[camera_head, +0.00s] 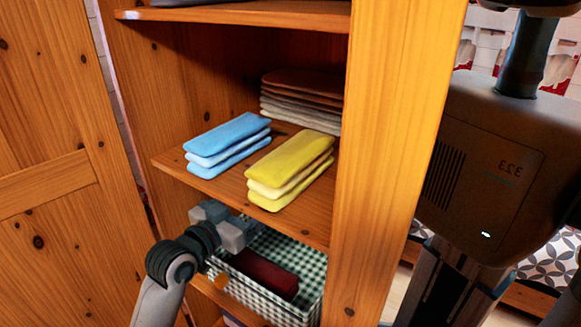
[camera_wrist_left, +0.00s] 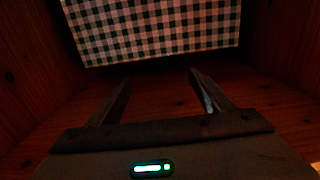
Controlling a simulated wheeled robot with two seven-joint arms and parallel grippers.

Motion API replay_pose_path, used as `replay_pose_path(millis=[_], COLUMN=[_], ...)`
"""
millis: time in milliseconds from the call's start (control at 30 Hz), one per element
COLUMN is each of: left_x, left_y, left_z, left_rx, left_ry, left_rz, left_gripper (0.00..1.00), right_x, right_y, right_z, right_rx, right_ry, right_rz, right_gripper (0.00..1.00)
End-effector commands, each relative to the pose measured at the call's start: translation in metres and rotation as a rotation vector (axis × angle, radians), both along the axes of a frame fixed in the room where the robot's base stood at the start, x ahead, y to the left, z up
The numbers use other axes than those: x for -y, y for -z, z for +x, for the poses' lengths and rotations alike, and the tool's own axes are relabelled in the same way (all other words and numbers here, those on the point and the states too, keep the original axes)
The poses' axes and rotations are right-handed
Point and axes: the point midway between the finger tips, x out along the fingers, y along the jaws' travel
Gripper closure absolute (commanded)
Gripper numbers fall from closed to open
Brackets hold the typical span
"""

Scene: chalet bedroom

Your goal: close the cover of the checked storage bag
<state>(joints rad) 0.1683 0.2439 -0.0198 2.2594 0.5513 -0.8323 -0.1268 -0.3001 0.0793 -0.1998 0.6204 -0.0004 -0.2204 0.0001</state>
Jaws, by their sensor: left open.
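The checked storage bag (camera_head: 262,304) stands on the shelf below the folded cloths. Its green-and-white front wall shows, its top is open, and a dark red folded item (camera_head: 262,272) lies inside. More checked fabric shows at its back, partly hidden by my gripper and the shelf above. My left gripper (camera_head: 226,224) is at the bag's left side, near its upper edge. In the left wrist view its two fingers (camera_wrist_left: 160,76) are apart with nothing between them. A checked panel (camera_wrist_left: 155,30) hangs beyond the fingertips; I cannot tell whether it is cover or wall. My right gripper is not seen.
Blue (camera_head: 226,142) and yellow (camera_head: 290,170) folded cloths lie on the shelf just above, with a brown-grey stack (camera_head: 300,100) behind. The cabinet's right side panel (camera_head: 390,160) and left door (camera_head: 40,180) bound the opening. The gap above the bag is low.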

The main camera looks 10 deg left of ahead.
Motion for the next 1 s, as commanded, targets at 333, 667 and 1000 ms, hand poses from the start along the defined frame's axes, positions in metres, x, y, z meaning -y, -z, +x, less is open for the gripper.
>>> replay_pose_path(millis=[333, 667, 1000], left_x=[0.025, 0.044, 0.049], left_y=[-0.004, -0.002, 0.000], left_z=[0.060, 0.105, 0.118], left_rx=[-0.002, -0.001, -0.001], left_ry=[0.000, 0.001, 0.000], left_rz=[-0.001, -0.001, 0.001], left_gripper=[0.27, 0.27, 0.27], right_x=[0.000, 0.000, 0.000], right_y=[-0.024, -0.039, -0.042], right_z=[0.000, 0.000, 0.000], right_rx=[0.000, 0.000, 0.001], right_ry=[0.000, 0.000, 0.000], right_rz=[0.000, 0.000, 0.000], right_gripper=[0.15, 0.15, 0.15])
